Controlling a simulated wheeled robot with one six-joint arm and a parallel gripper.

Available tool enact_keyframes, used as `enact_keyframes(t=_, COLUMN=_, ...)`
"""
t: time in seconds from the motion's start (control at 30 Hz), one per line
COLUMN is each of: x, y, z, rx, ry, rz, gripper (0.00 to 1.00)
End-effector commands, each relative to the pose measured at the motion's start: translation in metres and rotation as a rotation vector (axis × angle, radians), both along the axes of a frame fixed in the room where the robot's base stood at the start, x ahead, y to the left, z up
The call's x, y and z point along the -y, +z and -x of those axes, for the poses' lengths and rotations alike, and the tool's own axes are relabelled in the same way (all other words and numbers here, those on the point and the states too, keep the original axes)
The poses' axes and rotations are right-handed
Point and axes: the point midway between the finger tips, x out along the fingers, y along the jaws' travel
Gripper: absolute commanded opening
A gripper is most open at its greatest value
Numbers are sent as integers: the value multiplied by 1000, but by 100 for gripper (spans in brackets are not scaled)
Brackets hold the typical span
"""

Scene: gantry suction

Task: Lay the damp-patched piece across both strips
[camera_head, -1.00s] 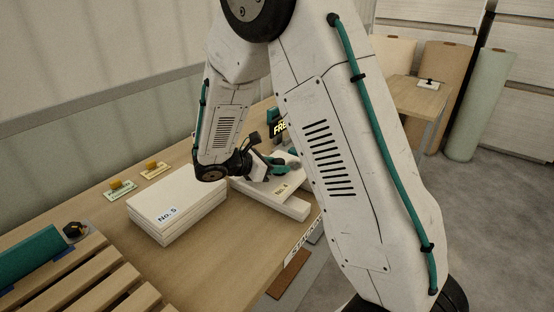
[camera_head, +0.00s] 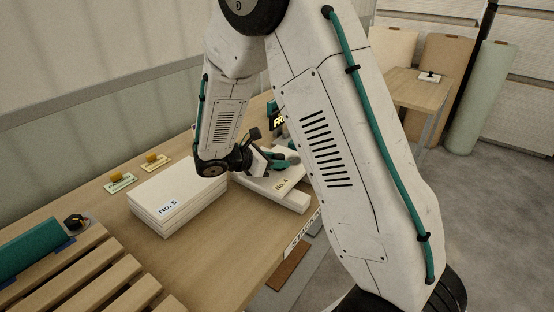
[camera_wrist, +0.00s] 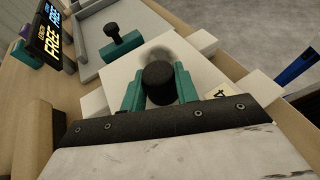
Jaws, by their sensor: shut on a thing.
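My gripper (camera_wrist: 158,88) has teal fingers shut on a black round knob (camera_wrist: 158,74). Below the knob is a white flat piece (camera_wrist: 205,75) with a grey damp-looking patch near its far edge. White strip ends show past it, one at the upper right (camera_wrist: 204,42) and one at the left (camera_wrist: 95,104). The piece lies over them; whether it touches both I cannot tell. In the head view, my gripper (camera_head: 277,161) is over the piece labelled No. 4 (camera_head: 296,178), with a strip (camera_head: 290,200) jutting out in front.
A stack of white boards marked No. 5 (camera_head: 180,205) stands left of my gripper. A FREE sign (camera_wrist: 50,38) and a grey tray (camera_wrist: 90,62) holding a black-knobbed teal tool (camera_wrist: 122,40) are beyond. A slatted wooden rack (camera_head: 90,275) is at the front left.

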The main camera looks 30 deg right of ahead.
Motion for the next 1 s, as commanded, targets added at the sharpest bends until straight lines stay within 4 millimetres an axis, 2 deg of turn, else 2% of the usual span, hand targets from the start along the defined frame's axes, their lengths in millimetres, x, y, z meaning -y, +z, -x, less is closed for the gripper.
enact_keyframes(t=0.27, x=0, y=-4, z=0, rx=1, ry=0, rz=0, gripper=0)
enact_keyframes(t=0.3, x=0, y=-4, z=0, rx=1, ry=0, rz=0, gripper=33)
enact_keyframes(t=0.4, x=0, y=-4, z=0, rx=1, ry=0, rz=0, gripper=55)
enact_keyframes(t=0.73, x=-4, y=-3, z=-1, rx=0, ry=1, rz=0, gripper=55)
enact_keyframes(t=1.0, x=-43, y=14, z=-2, rx=3, ry=3, rz=0, gripper=55)
